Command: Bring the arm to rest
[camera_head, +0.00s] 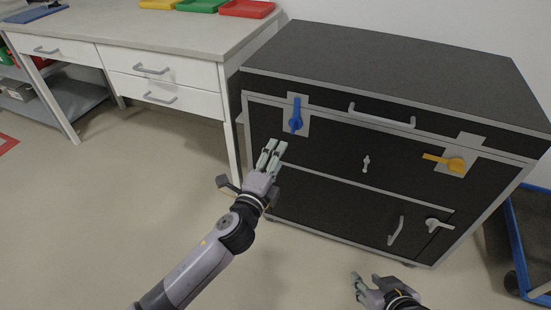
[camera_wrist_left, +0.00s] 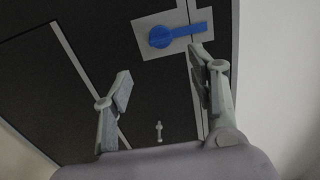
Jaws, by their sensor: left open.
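My left gripper (camera_head: 272,154) is open and empty in front of the black cabinet (camera_head: 330,187), just below and left of the blue lever latch (camera_head: 296,117). In the left wrist view my left gripper (camera_wrist_left: 163,88) has its two fingers spread, with the cabinet front beyond. The blue latch (camera_wrist_left: 162,37) shows there past the fingertips, apart from them. In the head view the blue handle points up. My right gripper (camera_head: 365,280) is low at the bottom of the head view, in front of the cabinet; its fingers look apart, with nothing seen between them.
A yellow latch (camera_head: 455,164) sits at the cabinet's right, its handle pointing left. The cabinet also has a grey bar handle (camera_head: 382,117) and a small knob (camera_head: 366,163). A white desk (camera_head: 150,30) with drawers stands left. A blue-framed cart (camera_head: 520,250) is at right.

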